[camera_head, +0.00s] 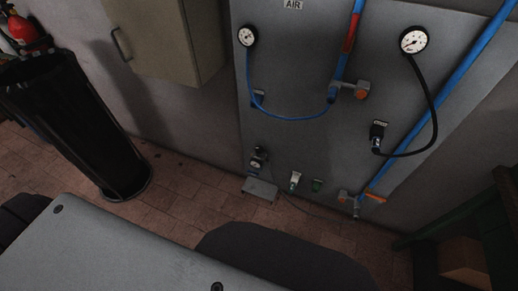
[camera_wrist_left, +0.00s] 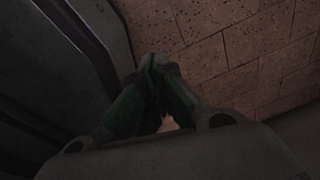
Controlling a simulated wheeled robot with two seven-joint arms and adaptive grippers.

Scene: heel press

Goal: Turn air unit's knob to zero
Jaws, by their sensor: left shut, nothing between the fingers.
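The air unit's grey wall panel (camera_head: 300,100) stands ahead in the head view, with an AIR label (camera_head: 293,5) at its top. It carries two round white gauges, a left one (camera_head: 247,36) and a right one (camera_head: 414,40). Valves with orange parts sit on the blue pipe, an upper one (camera_head: 361,91) and a lower one (camera_head: 374,197). A small regulator-like fitting (camera_head: 257,161) is low on the panel; I cannot tell which part is the knob. My left gripper (camera_wrist_left: 158,62) is shut and empty above the tiled floor in the left wrist view. My right gripper is not in view.
A black bin (camera_head: 75,125) stands at the left, with a red extinguisher (camera_head: 22,30) behind it. A beige wall cabinet (camera_head: 160,40) is left of the panel. A dark shelf holding a box (camera_head: 462,258) is at the lower right.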

